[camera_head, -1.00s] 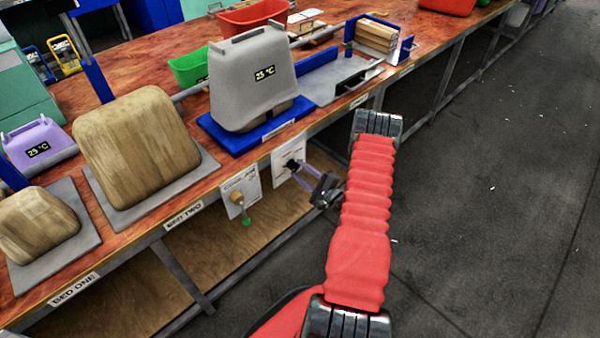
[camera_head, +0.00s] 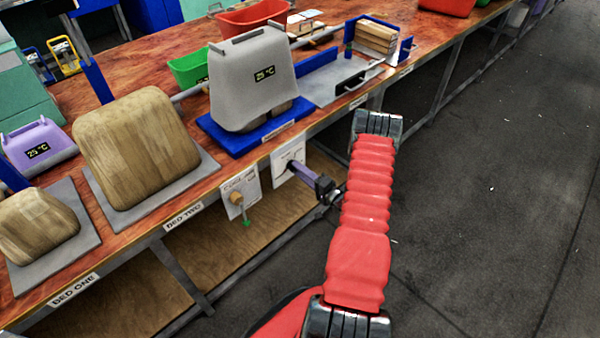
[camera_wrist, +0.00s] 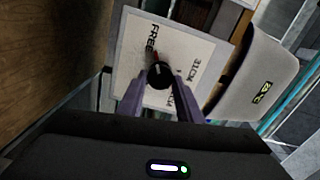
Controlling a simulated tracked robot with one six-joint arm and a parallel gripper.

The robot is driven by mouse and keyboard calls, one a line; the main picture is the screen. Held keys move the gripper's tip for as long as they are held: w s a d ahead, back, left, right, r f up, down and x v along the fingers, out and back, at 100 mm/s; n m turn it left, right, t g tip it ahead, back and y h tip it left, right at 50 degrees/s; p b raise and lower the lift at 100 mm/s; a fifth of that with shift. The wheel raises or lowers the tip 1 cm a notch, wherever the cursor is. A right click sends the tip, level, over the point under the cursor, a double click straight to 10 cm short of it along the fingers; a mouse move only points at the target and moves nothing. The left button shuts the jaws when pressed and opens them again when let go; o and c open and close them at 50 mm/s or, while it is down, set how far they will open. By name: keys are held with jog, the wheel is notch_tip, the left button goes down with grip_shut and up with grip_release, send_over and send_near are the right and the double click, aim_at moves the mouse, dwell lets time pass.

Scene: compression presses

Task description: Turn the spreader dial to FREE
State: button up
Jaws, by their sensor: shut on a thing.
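The spreader dial is a dark round knob (camera_wrist: 159,73) on a white plate (camera_wrist: 201,48) in the wrist view. The plate carries the word FREE (camera_wrist: 151,38) above the knob, and other lettering to the right that is partly covered. In the head view, my gripper (camera_head: 293,167) reaches the white plate (camera_head: 284,154) on the bench front; the knob is hidden there.
A second white plate (camera_head: 232,186) with a wooden knob and a green-tipped lever sits just left. Above stands a grey press cover (camera_head: 250,95) reading 25 °C on a blue base. Wood-coloured blocks (camera_head: 140,150) stand left. The dark floor at right is clear.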

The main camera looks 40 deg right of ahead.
jog(key=shift+a+f, duration=0.2)
jog(key=shift+a, duration=0.05)
jog(key=o, duration=1)
jog(key=shift+d+r, duration=0.1)
jog(key=shift+d, duration=0.05)
jog(key=shift+o, duration=0.2)
jog(key=s, duration=1.3)
jog(key=shift+s+d, duration=0.2)
jog(key=shift+s, duration=0.15)
